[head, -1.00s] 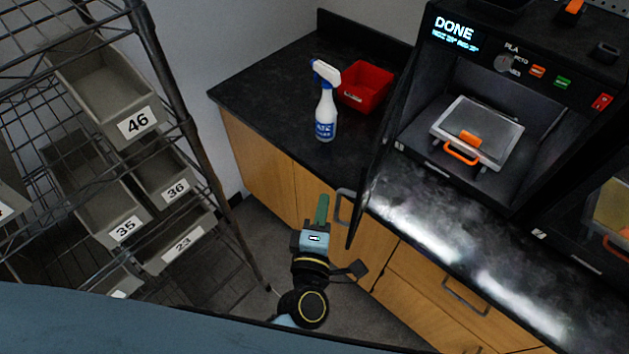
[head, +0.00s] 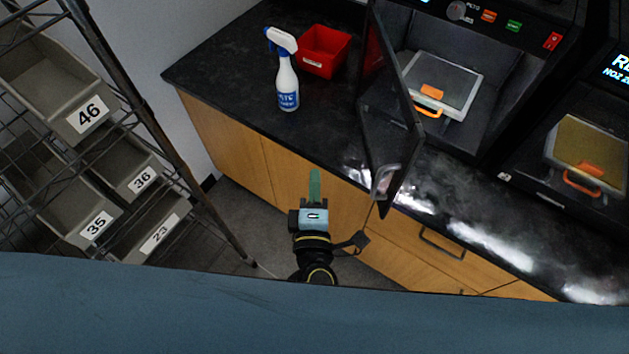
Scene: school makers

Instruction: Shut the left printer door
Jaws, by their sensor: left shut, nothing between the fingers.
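The left printer (head: 513,75) stands on the black counter with its front opening exposed. Inside it lies a build plate (head: 441,80) with an orange handle. Its dark door (head: 393,110) stands open, swung out at the left side of the opening, with a grey handle (head: 384,181) near its lower free edge. My left gripper (head: 314,186) is shut and empty, with green fingers pointing toward the counter. It is left of the door handle, apart from it, in front of the wooden cabinets. My right gripper is not in view.
A white and blue spray bottle (head: 285,75) and a red bin (head: 325,50) stand on the counter (head: 230,80) left of the door. A wire shelf with grey numbered bins (head: 85,113) is at the left. A second printer (head: 590,150) is at the right.

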